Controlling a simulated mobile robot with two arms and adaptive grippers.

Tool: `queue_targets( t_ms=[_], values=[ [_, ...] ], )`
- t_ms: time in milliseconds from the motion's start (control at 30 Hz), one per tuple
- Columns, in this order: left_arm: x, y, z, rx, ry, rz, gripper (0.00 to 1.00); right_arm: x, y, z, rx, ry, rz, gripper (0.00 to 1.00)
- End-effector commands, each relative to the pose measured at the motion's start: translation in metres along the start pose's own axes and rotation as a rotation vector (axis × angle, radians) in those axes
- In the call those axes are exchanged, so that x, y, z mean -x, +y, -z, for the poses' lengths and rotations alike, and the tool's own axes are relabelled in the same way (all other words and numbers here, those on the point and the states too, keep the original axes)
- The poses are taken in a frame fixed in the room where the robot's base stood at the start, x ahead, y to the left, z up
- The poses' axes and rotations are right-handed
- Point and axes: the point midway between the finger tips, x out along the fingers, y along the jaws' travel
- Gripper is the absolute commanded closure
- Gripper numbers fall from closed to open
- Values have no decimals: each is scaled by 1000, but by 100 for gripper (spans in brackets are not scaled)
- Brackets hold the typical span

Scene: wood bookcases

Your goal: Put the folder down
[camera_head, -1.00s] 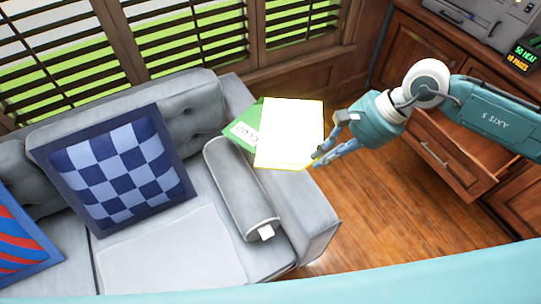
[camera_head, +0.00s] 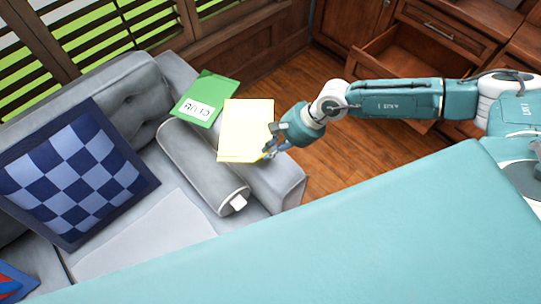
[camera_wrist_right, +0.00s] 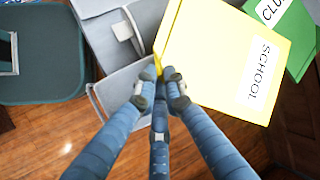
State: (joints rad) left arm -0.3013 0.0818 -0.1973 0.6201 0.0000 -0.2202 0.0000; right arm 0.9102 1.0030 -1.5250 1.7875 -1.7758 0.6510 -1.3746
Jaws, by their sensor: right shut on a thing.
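A yellow folder (camera_head: 248,125) is at the fingertips of my right gripper (camera_head: 272,147), over the sofa's right armrest. In the right wrist view the folder (camera_wrist_right: 225,55) carries a white label reading SCHOOL. The fingers of my right gripper (camera_wrist_right: 168,82) are closed on its near corner. A green folder (camera_head: 207,95) with a white CLUB label lies on the armrest, left of the yellow one and partly behind it in the right wrist view (camera_wrist_right: 300,40). I cannot tell whether the yellow folder touches the armrest. My left gripper is not in view.
The grey sofa (camera_head: 272,187) has a grey bolster (camera_head: 195,160) beside the armrest and a blue checkered pillow (camera_head: 75,170). An open wooden drawer (camera_head: 390,55) is at the back right. Wood floor (camera_head: 335,160) lies clear beyond the armrest.

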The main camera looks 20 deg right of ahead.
Motion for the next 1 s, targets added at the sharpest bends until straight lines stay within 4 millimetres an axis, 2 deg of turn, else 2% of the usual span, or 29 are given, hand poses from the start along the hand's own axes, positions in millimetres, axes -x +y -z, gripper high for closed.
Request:
queue_targets(
  t_ms=[300, 700, 733, 800, 1000],
  values=[
    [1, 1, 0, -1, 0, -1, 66, -35, 17, 13, 1, 0, -1, 100],
    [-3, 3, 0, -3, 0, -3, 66, -41, 20, 16, 1, 0, -1, 100],
    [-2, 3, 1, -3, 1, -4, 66, -40, 19, 15, 0, 0, -1, 87],
    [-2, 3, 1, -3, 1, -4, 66, -39, 19, 15, 1, 0, -1, 73],
    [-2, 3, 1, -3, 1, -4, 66, -39, 19, 15, 1, 0, -2, 72]
  ],
)
